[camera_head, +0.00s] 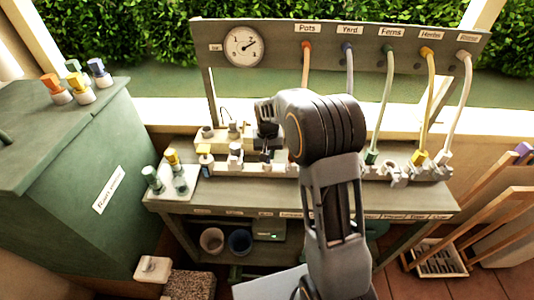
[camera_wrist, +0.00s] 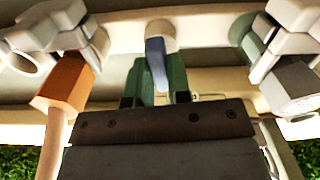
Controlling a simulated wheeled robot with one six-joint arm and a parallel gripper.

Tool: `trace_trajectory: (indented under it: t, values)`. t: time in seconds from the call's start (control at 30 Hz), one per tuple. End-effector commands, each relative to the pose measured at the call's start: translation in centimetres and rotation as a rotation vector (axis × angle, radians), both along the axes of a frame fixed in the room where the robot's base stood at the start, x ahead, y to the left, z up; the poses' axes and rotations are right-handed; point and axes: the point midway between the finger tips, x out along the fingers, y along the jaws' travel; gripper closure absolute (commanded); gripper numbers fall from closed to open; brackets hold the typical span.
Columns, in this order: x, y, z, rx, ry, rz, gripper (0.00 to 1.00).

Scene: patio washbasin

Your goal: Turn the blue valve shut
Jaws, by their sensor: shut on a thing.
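The blue valve's lever (camera_wrist: 157,65) hangs from a round pale knob on the pale pipe in the wrist view. It points down the picture, tilted slightly right. My gripper (camera_wrist: 158,82) is shut on this lever, with a green finger on each side of it. The dark gripper body covers the lower middle of that view. In the head view the arm and gripper stand over the pipe row at the middle of the bench, and the blue valve is hidden there.
An orange hose fitting (camera_wrist: 62,84) and a grey capped fitting (camera_wrist: 292,88) flank the lever closely. A gauge (camera_head: 245,46) sits on the back board (camera_head: 410,35), with several coloured hoses beside it. Small valves stand on the bench and green cabinet (camera_head: 75,150).

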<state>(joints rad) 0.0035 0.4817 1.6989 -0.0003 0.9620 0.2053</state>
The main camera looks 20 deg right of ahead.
Motion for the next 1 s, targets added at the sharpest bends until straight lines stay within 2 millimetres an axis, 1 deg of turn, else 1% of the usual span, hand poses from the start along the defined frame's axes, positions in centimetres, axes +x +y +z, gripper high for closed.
trace_trajectory:
  t: [0.13,0.33,0.83,0.87,1.0]
  values:
    - [0.13,0.0,0.18,0.0,-0.005,-0.061,1.0]
    - [0.14,0.0,0.18,0.001,-0.006,-0.107,1.0]
    - [0.16,0.0,0.2,0.001,-0.008,-0.124,1.0]
    - [0.16,0.0,0.2,0.001,-0.008,-0.124,0.81]
    - [0.11,0.0,0.15,0.001,-0.005,-0.123,0.68]
